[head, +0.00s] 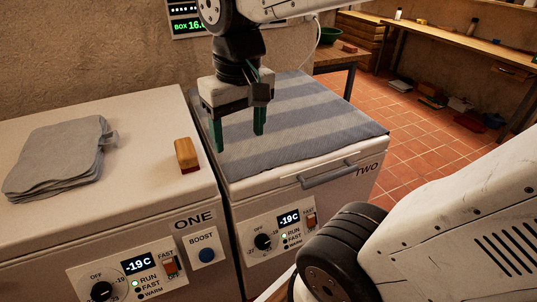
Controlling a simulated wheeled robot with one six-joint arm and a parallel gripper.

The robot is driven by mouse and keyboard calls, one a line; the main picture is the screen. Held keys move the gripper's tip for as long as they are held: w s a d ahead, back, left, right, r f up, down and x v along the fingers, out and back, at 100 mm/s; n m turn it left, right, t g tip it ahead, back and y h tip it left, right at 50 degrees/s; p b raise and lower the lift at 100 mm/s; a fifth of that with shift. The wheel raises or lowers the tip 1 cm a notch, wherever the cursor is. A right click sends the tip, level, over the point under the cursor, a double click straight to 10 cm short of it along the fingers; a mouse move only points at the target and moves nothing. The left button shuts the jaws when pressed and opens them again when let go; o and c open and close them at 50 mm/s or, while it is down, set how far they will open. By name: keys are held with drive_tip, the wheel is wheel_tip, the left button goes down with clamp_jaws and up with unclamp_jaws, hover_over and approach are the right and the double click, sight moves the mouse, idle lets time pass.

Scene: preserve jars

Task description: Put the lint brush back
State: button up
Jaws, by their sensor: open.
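A small block-shaped brush (187,155), wooden tan with a dark red side, sits on the white lid of the freezer marked ONE (150,215), near its right edge. It looks like the lint brush. My gripper (238,140) points down with its two green fingers apart and nothing between them. It is to the right of the brush, over the grey striped cloth (320,115) on the freezer marked TWO (270,190). I cannot tell whether the fingertips touch the cloth.
A stack of grey cloths (58,155) lies on the left of freezer ONE's lid. A narrow gap separates the freezers. A handle (328,175) juts from freezer TWO's front. A wooden table with a green bowl (329,35) and a long bench (450,40) stand behind.

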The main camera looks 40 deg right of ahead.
drive_tip(key=s+f+n, duration=0.1)
drive_tip(key=s+f, duration=0.1)
drive_tip(key=s, duration=0.5)
drive_tip(key=shift+s+d, duration=0.2)
drive_tip(key=shift+s, duration=0.05)
idle(0.7)
